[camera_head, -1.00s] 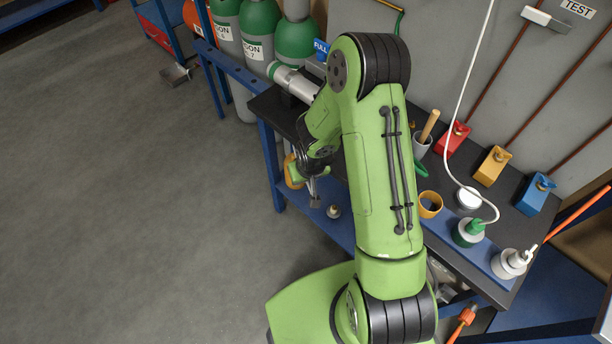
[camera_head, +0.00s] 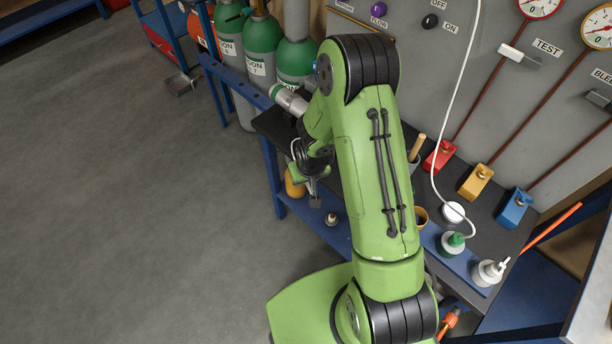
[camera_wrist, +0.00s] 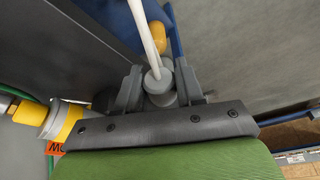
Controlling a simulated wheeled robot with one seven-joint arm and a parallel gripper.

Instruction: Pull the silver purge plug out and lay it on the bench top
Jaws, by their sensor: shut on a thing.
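My gripper (camera_head: 314,193) is low beside the front left part of the bench, partly hidden by my arm. In the wrist view, its two dark fingers (camera_wrist: 159,88) are shut on a grey, round-headed piece with a pale stem, which looks like the silver purge plug (camera_wrist: 158,82). I cannot tell whether the plug is clear of its seat. The black bench top (camera_head: 497,200) is on the right, with much of it hidden behind my arm.
A small fitting (camera_head: 331,219) is on the blue front rail. A green-topped plug (camera_head: 453,243) and a grey-white plug (camera_head: 487,272) stand near the right front edge. Red (camera_head: 440,157), yellow (camera_head: 476,181) and blue (camera_head: 515,207) blocks line the back. Open floor is left.

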